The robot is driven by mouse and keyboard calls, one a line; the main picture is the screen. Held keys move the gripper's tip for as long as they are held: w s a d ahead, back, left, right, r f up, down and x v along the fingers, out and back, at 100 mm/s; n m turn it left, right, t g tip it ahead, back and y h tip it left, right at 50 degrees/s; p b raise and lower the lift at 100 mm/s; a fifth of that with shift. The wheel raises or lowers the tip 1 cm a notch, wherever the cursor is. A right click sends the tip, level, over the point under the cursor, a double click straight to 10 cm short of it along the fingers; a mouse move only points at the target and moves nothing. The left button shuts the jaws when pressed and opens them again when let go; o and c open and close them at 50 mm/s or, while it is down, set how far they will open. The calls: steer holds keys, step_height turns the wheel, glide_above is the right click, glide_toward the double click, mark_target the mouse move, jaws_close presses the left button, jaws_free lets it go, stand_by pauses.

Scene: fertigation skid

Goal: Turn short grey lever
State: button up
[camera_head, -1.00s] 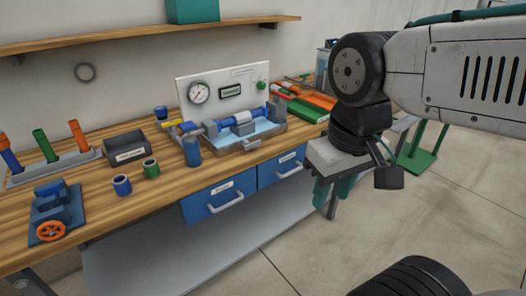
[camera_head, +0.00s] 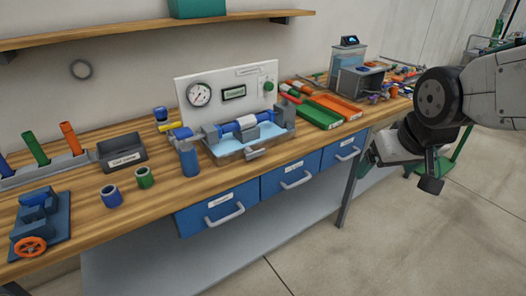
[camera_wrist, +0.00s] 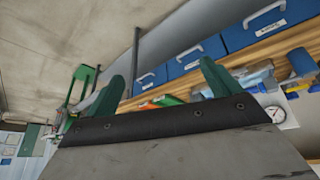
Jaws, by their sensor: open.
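A test rig with a white gauge panel (camera_head: 226,91) stands on the bench, with a blue and grey pipe section (camera_head: 238,124) across a shallow water tray. A short grey handle (camera_head: 256,153) sticks out at the tray's front; I cannot tell whether it is the short grey lever. A yellow handle (camera_head: 166,126) is at the rig's left. My gripper (camera_head: 372,158) is off the bench's front right, well away from the rig. In the wrist view its teal fingers (camera_wrist: 162,72) are spread with nothing between them.
The wooden bench (camera_head: 80,208) has blue drawers (camera_head: 294,178) below. Green (camera_head: 318,115) and orange (camera_head: 342,107) trays lie right of the rig. A blue cylinder (camera_head: 189,160) stands at its front left. The floor on the right is open.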

steer(key=w+a+f+n+t, duration=0.1)
steer(key=w+a+f, duration=0.1)
steer(key=w, duration=0.3)
steer(key=w+a+f+t, duration=0.1)
steer(key=w+a+t, duration=0.1)
steer(key=w, duration=0.3)
steer(key=n+t+y, duration=0.3)
steer(key=t+y, duration=0.2)
steer(key=y, duration=0.1)
glide_toward(256, 153)
steer(key=w+d+r, duration=0.2)
steer(key=w+d, duration=0.1)
steer(key=d, duration=0.4)
steer(key=a+f+n+t+y, duration=0.2)
steer(key=a+f+y, duration=0.25)
steer(key=a, duration=0.25)
steer(key=shift+h, duration=0.25)
steer(key=x, duration=0.7)
steer(key=shift+w+a+f, duration=0.15)
steer(key=shift+f, duration=0.15)
steer(key=c, duration=1)
